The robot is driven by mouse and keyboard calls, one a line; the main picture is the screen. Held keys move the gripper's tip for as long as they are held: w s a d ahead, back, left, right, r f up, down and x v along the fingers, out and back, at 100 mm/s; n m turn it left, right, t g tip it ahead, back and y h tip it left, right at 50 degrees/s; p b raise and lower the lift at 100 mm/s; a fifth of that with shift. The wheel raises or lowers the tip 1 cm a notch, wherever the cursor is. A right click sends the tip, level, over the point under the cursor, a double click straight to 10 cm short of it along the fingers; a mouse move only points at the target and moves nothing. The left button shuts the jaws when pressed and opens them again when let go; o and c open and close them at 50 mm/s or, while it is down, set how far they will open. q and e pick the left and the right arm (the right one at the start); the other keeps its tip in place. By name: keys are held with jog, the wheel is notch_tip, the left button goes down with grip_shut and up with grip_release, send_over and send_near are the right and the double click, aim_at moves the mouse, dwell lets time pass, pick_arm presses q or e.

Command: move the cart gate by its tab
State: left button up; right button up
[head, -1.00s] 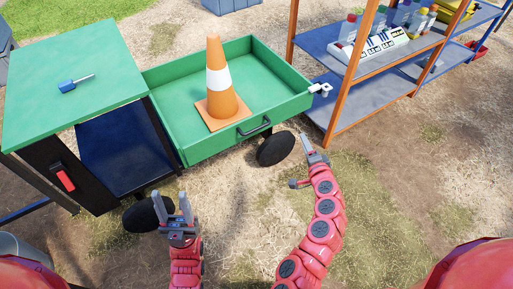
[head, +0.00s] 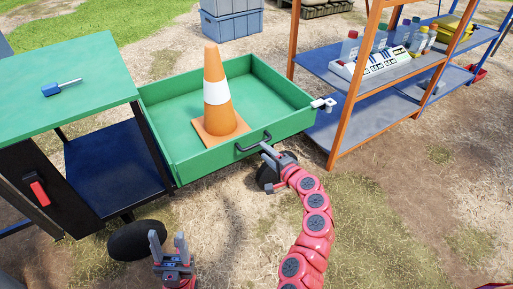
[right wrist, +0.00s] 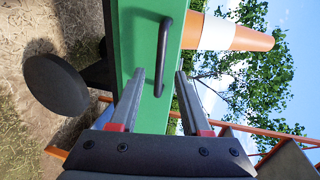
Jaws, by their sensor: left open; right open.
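The green cart gate (head: 215,158) is the front wall of the cart's tray and stands upright. A black bar-shaped pull (head: 254,142), which may be the tab, sits on its outer face. My right gripper (head: 268,152) is open just in front of the pull, at its lower right. In the right wrist view, the pull (right wrist: 163,55) shows ahead of and between the open fingers (right wrist: 161,76), with nothing gripped. Whether a finger touches the gate cannot be told.
An orange and white cone (head: 216,88) stands in the tray. A pale latch-like fitting (head: 325,103) is at the tray's right corner. Black wheels (head: 137,240) sit below the cart. A shelf rack (head: 375,112) stands close on the right. Open ground lies at front right.

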aim_at(257, 143)
jog(key=shift+b+x, duration=0.8)
jog(key=shift+x, duration=2.35)
grip_shut()
